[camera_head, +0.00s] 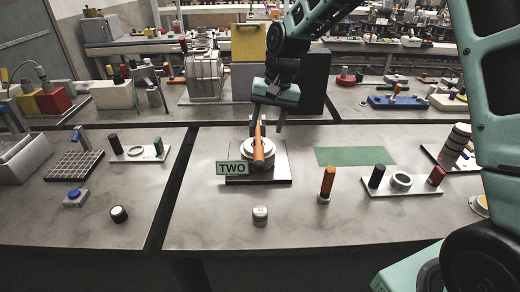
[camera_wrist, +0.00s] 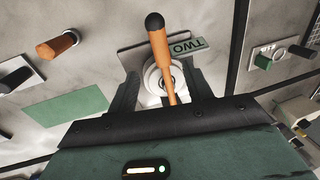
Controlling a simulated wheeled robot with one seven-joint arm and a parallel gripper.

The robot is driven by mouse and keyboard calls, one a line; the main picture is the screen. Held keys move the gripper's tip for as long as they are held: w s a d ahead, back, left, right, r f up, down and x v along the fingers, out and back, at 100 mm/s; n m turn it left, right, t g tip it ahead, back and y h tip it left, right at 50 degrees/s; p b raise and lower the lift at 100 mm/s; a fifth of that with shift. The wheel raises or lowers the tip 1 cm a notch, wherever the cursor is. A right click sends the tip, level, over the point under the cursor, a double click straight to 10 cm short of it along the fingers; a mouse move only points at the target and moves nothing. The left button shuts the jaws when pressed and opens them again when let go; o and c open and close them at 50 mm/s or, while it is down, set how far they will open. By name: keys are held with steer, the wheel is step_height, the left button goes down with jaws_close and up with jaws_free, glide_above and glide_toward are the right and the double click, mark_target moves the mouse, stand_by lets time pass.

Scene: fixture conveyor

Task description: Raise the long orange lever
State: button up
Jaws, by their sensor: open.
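The long orange lever (camera_head: 259,143) stands on a round white base (camera_head: 251,155) on a square plate (camera_head: 270,180), behind a green sign (camera_head: 233,168) that reads TWO. In the wrist view the lever (camera_wrist: 161,52) has a dark rounded tip and runs between my two fingers. My gripper (camera_head: 268,118) is above and behind the base, pointing down, with its fingers apart. In the wrist view my gripper (camera_wrist: 160,90) is open, one finger on each side of the lever, with gaps visible. Whether a finger touches it I cannot tell.
A green mat (camera_head: 355,156) lies to the right, beyond a plate with pegs and a ring (camera_head: 402,194). Bare bench lies in front of the sign.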

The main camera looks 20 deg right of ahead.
mark_target(260, 153)
steer(key=f, duration=0.3)
steer(key=a+f+p, duration=0.1)
steer(key=f, duration=0.3)
steer(key=a+f, duration=0.1)
steer(key=f, duration=0.2)
steer(key=shift+w+f+p, duration=0.2)
steer(key=shift+w+p, duration=0.1)
steer(key=shift+p, duration=0.1)
jaws_close()
steer(key=shift+r, duration=0.15)
